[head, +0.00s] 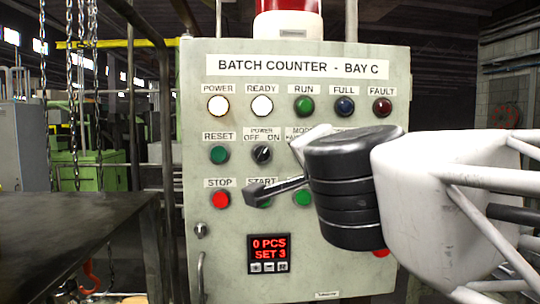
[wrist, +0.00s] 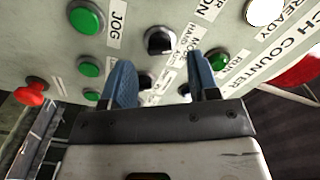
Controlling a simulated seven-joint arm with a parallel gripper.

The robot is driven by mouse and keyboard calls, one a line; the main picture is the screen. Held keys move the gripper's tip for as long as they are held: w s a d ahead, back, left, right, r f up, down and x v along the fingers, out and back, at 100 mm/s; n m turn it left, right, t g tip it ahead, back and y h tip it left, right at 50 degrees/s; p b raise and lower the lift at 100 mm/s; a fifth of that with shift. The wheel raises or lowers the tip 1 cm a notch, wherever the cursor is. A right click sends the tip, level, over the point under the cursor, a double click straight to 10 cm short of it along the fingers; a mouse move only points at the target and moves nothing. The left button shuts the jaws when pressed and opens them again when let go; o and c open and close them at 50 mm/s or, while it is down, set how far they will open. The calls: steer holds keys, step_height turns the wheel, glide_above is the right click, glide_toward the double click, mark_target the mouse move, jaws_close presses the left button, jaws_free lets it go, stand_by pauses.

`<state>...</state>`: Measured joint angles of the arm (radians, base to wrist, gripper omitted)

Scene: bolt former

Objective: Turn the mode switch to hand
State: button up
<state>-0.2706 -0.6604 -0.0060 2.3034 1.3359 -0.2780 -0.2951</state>
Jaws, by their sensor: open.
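The mode switch (wrist: 160,40) is a round black knob on the pale panel. In the wrist view it sits just beyond my fingertips, close to the line between them. Its mode label (wrist: 190,45) is beside it, partly covered by a finger. In the head view my gripper hides this knob, and only part of its label (head: 300,132) shows. My gripper (head: 273,168) is open in front of the panel, its fingers on either side of the switch area; it also shows in the wrist view (wrist: 158,62). I cannot tell which way the knob points or whether the fingers touch it.
The power switch (head: 262,155) is left of the gripper. A green start button (head: 257,195) is partly behind the lower finger. Another black knob (wrist: 144,81) shows between my fingers. A red button (wrist: 30,92) protrudes nearby. A dark table (head: 70,235) stands left.

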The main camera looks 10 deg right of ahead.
steer(key=shift+s, duration=2.3)
steer(key=shift+f, duration=0.1)
step_height(320, 180, down, 19)
steer(key=w+a+n+g+y, duration=0.1)
steer(key=a+n+g+y, duration=0.2)
steer(key=n+g+y, duration=0.5)
steer(key=s+d+f+n+g+h, duration=0.1)
steer(key=s+d+f+g+h, duration=0.2)
steer(key=f, duration=0.5)
steer(key=s+d+f+n+g+h, duration=0.2)
steer(key=s+d+f+g+h, duration=0.2)
steer(key=d+f, duration=0.3)
steer(key=shift+s+f+n+h, duration=0.3)
steer(key=shift+s+f+h, duration=0.35)
steer(key=shift+s, duration=0.1)
steer(key=shift+w+r, duration=0.1)
